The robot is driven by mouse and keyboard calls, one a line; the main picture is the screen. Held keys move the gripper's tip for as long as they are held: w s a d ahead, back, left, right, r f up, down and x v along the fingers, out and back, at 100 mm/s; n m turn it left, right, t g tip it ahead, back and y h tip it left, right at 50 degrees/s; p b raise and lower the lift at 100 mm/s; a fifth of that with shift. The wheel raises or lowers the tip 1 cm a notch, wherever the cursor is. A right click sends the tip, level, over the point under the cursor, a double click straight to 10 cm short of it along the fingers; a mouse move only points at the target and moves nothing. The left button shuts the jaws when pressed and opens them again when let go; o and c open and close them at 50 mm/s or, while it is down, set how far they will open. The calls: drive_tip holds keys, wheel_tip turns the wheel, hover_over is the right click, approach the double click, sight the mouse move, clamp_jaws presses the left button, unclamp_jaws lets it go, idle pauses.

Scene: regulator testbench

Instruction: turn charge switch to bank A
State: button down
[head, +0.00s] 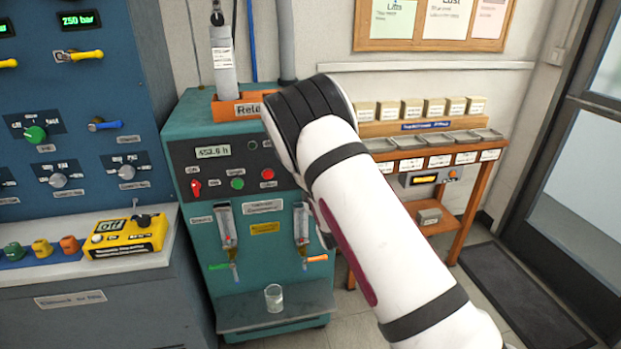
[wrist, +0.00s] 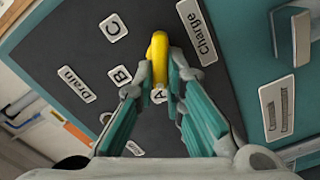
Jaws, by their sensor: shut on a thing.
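My gripper (wrist: 159,70) is shut on this handle, with one finger on each side. The "A" label (wrist: 160,95) shows between the fingers, at the handle's lower end. The "B" label (wrist: 120,76) is just left of the fingers, and the "C" label (wrist: 113,27) is up and left. Which end of the handle is the pointer, I cannot tell. In the head view, my arm hides the gripper and the switch.
A "Drain" label (wrist: 76,85) lies left on the panel. In the head view, a teal cabinet (head: 262,290) stands behind my arm, with a glass beaker (head: 274,298) on its low shelf. A wooden bench (head: 470,212) stands right; a yellow box (head: 128,235) sits left.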

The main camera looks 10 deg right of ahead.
idle(0.3)
drive_tip(key=c, duration=1.7)
unclamp_jaws()
drive_tip(key=shift+o, duration=0.2)
drive_tip(key=s, duration=1.2)
